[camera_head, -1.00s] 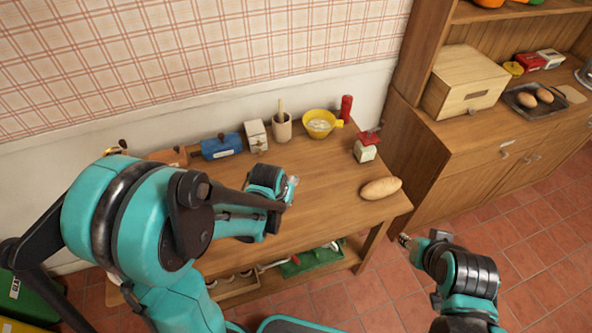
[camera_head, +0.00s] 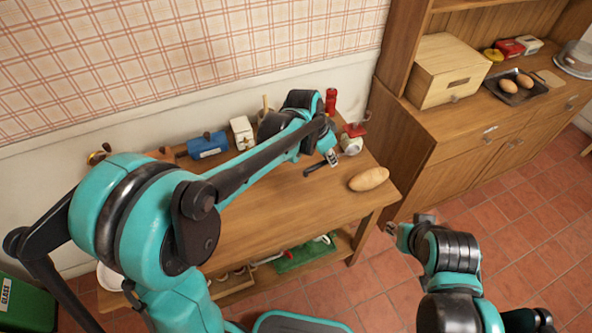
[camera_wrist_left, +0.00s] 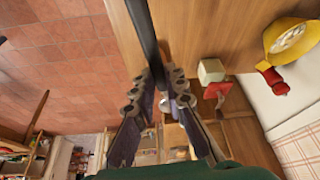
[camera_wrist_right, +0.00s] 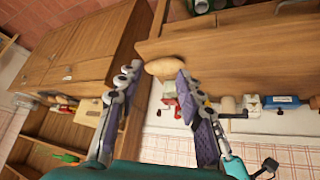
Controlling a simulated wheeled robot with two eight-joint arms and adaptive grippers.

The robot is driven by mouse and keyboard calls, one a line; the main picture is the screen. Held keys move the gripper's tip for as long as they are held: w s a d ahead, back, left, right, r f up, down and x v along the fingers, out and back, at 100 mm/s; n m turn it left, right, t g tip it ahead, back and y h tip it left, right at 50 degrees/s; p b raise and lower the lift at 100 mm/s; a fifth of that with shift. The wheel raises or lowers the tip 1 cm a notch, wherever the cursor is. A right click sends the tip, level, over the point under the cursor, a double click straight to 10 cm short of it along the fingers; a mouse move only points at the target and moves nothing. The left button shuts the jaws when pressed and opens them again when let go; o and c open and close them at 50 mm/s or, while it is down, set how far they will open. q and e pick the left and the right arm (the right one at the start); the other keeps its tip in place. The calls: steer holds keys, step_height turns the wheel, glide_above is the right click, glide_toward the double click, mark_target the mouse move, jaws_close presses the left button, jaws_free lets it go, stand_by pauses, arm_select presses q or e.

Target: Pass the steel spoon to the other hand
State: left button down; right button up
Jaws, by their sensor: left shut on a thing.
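My left gripper (camera_head: 332,157) is over the right part of the wooden table, near its back. It is shut on a long dark thing, seemingly the steel spoon (camera_head: 314,168), whose dark length also runs up from the fingers in the left wrist view (camera_wrist_left: 143,28). I cannot make out a spoon bowl. My right gripper (camera_head: 397,232) is low at the right, beyond the table's end and apart from the spoon. In the right wrist view its fingers (camera_wrist_right: 157,76) are spread with nothing held between them.
A bread loaf (camera_head: 369,179) lies near the right end of the table (camera_head: 250,222). A small white and red item (camera_head: 351,144) and a red bottle (camera_head: 331,101) stand close to my left gripper. The table's middle front is clear.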

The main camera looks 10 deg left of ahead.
steer(key=w+a+f+n+g+h, duration=0.1)
steer(key=w+a+n+g+h, duration=0.15)
steer(key=w+a+n, duration=0.35)
arm_select(q)
steer(key=shift+a, duration=0.1)
arm_select(e)
steer(key=m+t+h, duration=0.5)
steer(key=m+h, duration=0.2)
steer(key=m, duration=0.7)
glide_toward(304, 172)
steer(key=m, duration=0.1)
steer(key=x, duration=1.1)
steer(key=shift+w+f, duration=0.15)
steer(key=shift+f, duration=0.05)
